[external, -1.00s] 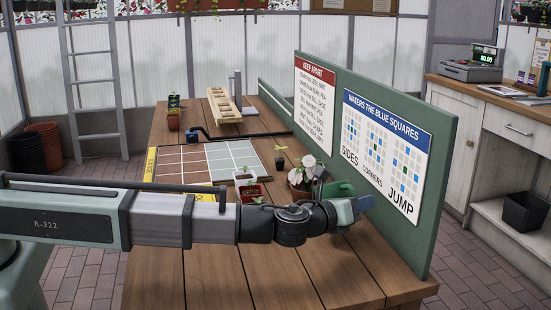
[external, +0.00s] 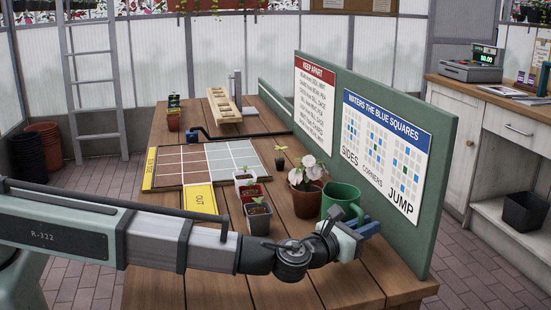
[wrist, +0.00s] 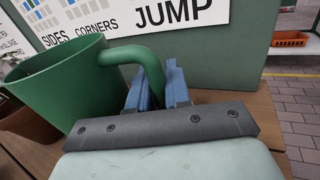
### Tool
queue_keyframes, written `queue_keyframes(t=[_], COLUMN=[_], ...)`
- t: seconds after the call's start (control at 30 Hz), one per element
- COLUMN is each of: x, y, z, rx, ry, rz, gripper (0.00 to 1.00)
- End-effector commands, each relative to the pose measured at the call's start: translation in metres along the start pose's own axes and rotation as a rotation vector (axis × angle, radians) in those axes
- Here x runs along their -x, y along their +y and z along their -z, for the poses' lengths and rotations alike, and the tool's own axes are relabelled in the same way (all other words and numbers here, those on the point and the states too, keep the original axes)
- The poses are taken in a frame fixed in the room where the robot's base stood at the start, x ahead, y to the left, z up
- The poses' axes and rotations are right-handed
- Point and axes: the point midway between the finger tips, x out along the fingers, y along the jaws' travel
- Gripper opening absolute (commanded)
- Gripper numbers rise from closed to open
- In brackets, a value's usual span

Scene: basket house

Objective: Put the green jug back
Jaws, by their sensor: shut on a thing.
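The green jug (external: 341,200) is at the right of the wooden table, close to the green board, beside a potted white flower. In the wrist view the jug (wrist: 60,85) fills the left side, upright or nearly so, with its curved handle (wrist: 140,55) reaching to my fingers. My gripper (external: 366,227) is shut on that handle, its blue fingers (wrist: 160,86) around the handle's lower end. My arm hides the jug's base in the external view, so I cannot tell whether it touches the table.
The white-flowered pot (external: 307,200) is just left of the jug. Several small seedling pots (external: 258,217) stand by the yellow OUT strip (external: 200,198) and the square-marked tray (external: 193,163). The green board (external: 440,165) walls off the right side. The table's front is clear beneath my arm.

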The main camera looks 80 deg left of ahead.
Motion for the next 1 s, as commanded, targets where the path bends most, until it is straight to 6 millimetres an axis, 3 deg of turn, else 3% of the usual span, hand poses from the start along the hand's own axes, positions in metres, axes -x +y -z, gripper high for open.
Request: queue_keyframes(t=[0.03,0.2,0.4,0.53,0.8,1.0], x=[0.014,0.042,0.06,0.062,0.061,0.062], y=[0.004,0.005,0.004,0.002,0.0,-0.001], z=[-0.013,-0.044,-0.062,-0.054,-0.02,-0.008], rx=[0.002,0.003,0.002,-0.001,-0.001,0.001], ry=[-0.004,-0.008,-0.014,-0.014,-0.014,-0.014], rz=[0.024,0.107,0.167,0.178,0.177,0.177], gripper=[0.0,0.0,0.0,0.0,0.0,0.0])
